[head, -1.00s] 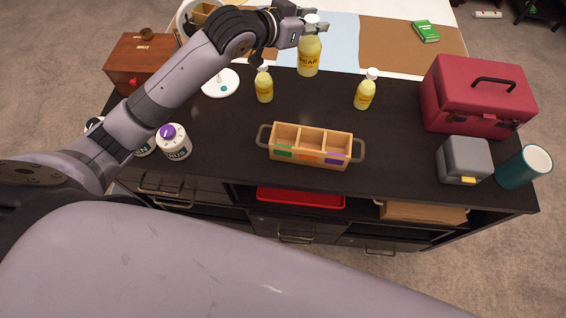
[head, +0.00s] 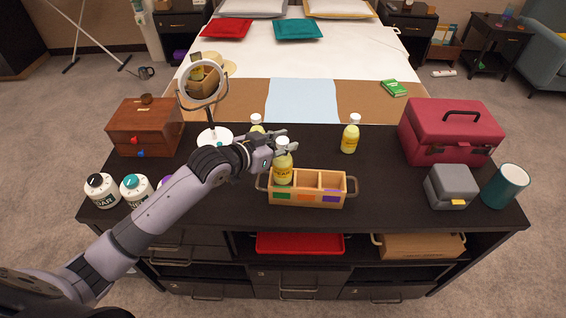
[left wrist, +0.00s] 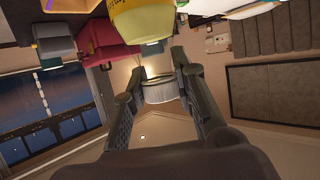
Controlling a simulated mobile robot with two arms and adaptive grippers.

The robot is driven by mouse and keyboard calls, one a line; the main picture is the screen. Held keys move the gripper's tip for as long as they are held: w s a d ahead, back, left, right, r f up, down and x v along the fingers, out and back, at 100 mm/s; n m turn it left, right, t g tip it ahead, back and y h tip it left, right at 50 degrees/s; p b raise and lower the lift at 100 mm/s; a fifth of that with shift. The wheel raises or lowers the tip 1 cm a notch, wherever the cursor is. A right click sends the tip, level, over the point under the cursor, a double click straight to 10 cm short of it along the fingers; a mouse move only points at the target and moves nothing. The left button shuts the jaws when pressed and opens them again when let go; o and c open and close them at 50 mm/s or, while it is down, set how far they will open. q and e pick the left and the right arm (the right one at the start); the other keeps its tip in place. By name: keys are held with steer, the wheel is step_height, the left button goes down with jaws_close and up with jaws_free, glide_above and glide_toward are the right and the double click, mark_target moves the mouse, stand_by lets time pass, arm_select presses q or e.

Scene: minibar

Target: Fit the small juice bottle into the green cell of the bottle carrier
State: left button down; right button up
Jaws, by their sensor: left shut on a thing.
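A yellow juice bottle with a white cap (head: 283,168) is upright at the left cell of the wooden bottle carrier (head: 319,199), the cell with the green label (head: 283,196). I cannot tell whether its base is inside the cell or just above it. My left gripper (head: 282,147) is shut on this bottle near its cap. In the left wrist view the white cap (left wrist: 160,91) is between the fingers, with the yellow body (left wrist: 148,20) beyond. The cells with orange and purple labels look empty. My right gripper is not in view.
One yellow bottle (head: 257,126) stands behind my left gripper, partly hidden. Another (head: 350,138) stands behind the carrier to the right. A round mirror (head: 202,82), wooden box (head: 145,128) and several jars (head: 136,190) are left. A red case (head: 450,130), grey box (head: 451,187) and teal cup (head: 505,185) are right.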

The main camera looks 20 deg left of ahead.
mark_target(283, 163)
arm_select(q)
step_height(283, 163, down, 6)
steer(key=shift+f, duration=0.5)
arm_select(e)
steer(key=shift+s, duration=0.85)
arm_select(q)
steer(key=shift+f, duration=0.1)
steer(key=c, duration=1.7)
jaws_free()
steer(key=shift+f, duration=0.1)
steer(key=o, duration=0.4)
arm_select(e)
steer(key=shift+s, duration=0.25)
